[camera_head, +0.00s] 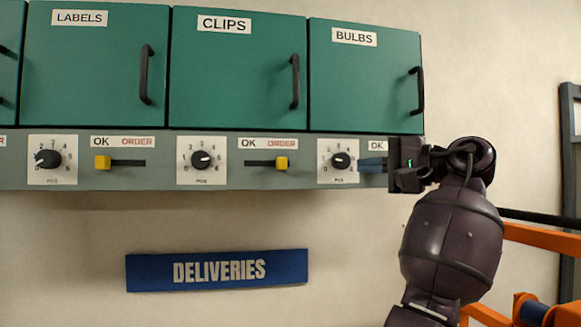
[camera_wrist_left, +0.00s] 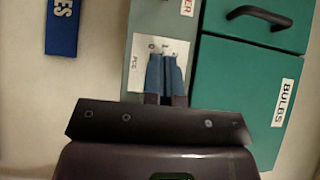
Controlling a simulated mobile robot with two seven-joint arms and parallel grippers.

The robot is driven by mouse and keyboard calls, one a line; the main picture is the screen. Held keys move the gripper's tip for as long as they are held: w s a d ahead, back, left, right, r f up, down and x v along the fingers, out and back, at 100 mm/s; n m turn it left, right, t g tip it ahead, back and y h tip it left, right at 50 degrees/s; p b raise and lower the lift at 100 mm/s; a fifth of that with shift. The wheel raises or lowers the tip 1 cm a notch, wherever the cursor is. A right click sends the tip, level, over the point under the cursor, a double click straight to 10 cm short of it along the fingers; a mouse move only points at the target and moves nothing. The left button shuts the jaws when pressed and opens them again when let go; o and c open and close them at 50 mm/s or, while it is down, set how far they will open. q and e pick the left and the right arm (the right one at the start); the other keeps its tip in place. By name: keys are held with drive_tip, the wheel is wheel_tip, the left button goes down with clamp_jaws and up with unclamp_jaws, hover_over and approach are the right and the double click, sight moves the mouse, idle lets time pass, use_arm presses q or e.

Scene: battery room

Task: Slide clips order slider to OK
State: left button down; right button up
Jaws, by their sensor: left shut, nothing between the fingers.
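The clips order slider has a yellow knob (camera_head: 282,163) at the right end of its short dark slot, under the red ORDER word. The OK word is over the slot's left end. The slider sits on the grey strip below the green CLIPS door (camera_head: 235,75). My left gripper (camera_head: 369,164) is to the right of this knob, apart from it, with its blue fingers beside the bulbs dial. In the left wrist view the fingers (camera_wrist_left: 165,75) are together and empty, in front of the bulbs dial plate. The clips knob is not visible there. My right gripper is not in view.
The bulbs dial (camera_head: 340,160) stands between the clips slider and my left gripper. The clips dial (camera_head: 201,160) is left of the slider. The labels slider (camera_head: 103,162) has its yellow knob at the left, under OK. A blue DELIVERIES sign (camera_head: 218,270) hangs below.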

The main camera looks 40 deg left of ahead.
use_arm(q)
drive_tip(key=shift+a, duration=0.15)
idle(0.3)
approach(282, 163)
drive_tip(key=w+a, duration=0.4)
drive_tip(key=shift+w+a+f, duration=0.15)
drive_tip(key=shift+w+f, duration=0.1)
drive_tip(key=shift+f, duration=0.05)
drive_tip(key=shift+s+a, duration=0.75)
drive_tip(key=shift+a, duration=0.05)
drive_tip(key=shift+s+a, duration=0.55)
drive_tip(key=shift+s, duration=0.2)
